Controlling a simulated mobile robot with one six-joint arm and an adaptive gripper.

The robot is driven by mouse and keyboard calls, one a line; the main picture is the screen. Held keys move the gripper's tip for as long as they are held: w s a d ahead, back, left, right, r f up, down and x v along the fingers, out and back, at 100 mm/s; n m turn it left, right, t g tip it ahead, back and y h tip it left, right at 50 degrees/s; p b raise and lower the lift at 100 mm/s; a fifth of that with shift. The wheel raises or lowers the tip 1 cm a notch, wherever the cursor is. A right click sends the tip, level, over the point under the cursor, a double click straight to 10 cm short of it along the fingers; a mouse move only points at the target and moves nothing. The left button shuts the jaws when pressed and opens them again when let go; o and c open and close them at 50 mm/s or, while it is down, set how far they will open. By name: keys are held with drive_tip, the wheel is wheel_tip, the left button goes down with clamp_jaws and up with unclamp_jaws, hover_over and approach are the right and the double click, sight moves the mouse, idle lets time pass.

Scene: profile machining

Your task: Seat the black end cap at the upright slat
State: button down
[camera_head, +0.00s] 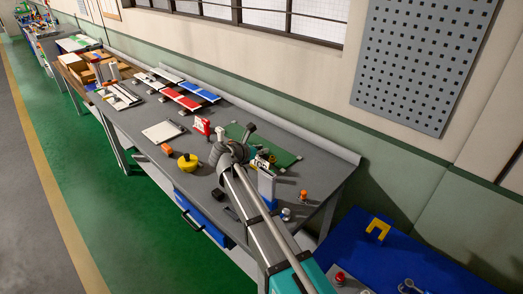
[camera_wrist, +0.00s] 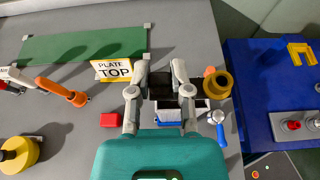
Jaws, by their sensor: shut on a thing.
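My gripper (camera_wrist: 162,70) is in the middle of the wrist view, with its two grey fingers shut on the black end cap (camera_wrist: 161,88). The cap is a dark block between the fingers, partly covered by them. The upright slat (camera_head: 266,187) is a pale standing piece beside my arm in the head view. In the wrist view a pale-rimmed piece (camera_wrist: 194,104), seemingly the slat's top, shows just below and right of the cap. Whether cap and slat touch cannot be told. My arm hides the cap in the head view.
A "PLATE TOP" sign (camera_wrist: 113,70) stands left of my gripper, before a green plate (camera_wrist: 85,45). A red block (camera_wrist: 110,120), an orange-handled tool (camera_wrist: 62,91) and a yellow round piece (camera_wrist: 18,155) lie left. A yellow ring (camera_wrist: 217,84) and a blue-handled item (camera_wrist: 219,124) are close right.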

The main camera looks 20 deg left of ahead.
drive_tip(key=shift+w+f+b, duration=0.1)
drive_tip(key=shift+f+b, duration=2)
drive_tip(key=shift+f, duration=0.15)
drive_tip(key=shift+f+b, duration=1)
idle(0.5)
drive_tip(key=shift+c, duration=2.4)
unclamp_jaws()
drive_tip(key=shift+r, duration=0.15)
